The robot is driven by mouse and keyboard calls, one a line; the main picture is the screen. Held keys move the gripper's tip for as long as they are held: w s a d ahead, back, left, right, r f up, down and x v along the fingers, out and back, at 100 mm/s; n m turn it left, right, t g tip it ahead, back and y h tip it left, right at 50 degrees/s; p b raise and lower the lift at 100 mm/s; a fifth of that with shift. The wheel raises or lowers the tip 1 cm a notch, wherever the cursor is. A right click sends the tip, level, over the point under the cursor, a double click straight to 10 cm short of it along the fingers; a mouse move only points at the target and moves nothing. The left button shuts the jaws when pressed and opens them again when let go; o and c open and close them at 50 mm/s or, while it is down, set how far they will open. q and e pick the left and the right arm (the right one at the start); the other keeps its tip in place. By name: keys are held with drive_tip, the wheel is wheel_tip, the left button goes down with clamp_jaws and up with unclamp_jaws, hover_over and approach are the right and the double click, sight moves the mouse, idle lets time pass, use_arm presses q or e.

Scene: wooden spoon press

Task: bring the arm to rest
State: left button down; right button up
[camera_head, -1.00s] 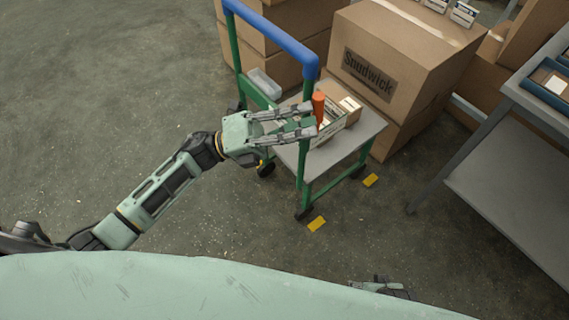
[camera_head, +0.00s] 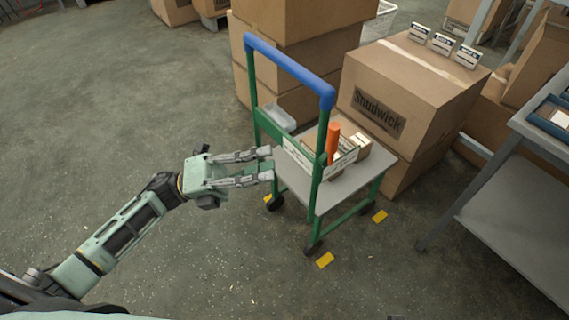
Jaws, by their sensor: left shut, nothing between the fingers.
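My left arm (camera_head: 118,232) reaches in from the lower left. My left gripper (camera_head: 268,165) is shut and empty. Its fingertips lie just left of the green-framed cart (camera_head: 318,185) in the picture, close to the frame; I cannot tell whether they touch it. The cart has a blue handle (camera_head: 287,70) and a grey shelf (camera_head: 320,200). On it stand an orange cylinder (camera_head: 333,142), small cardboard boxes (camera_head: 358,147) and a pale tray (camera_head: 279,117). My right gripper is not in view.
A large cardboard box marked Snudwick (camera_head: 410,85) stands behind the cart, with stacked boxes (camera_head: 290,40) beside it. A grey metal table (camera_head: 510,210) is at the right. Yellow floor marks (camera_head: 325,260) lie by the cart. The floor at left is clear.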

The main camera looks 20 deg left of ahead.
use_arm(q)
drive_tip(key=shift+s+a+f, duration=0.1)
drive_tip(key=shift+s+a, duration=0.05)
drive_tip(key=shift+a, duration=0.5)
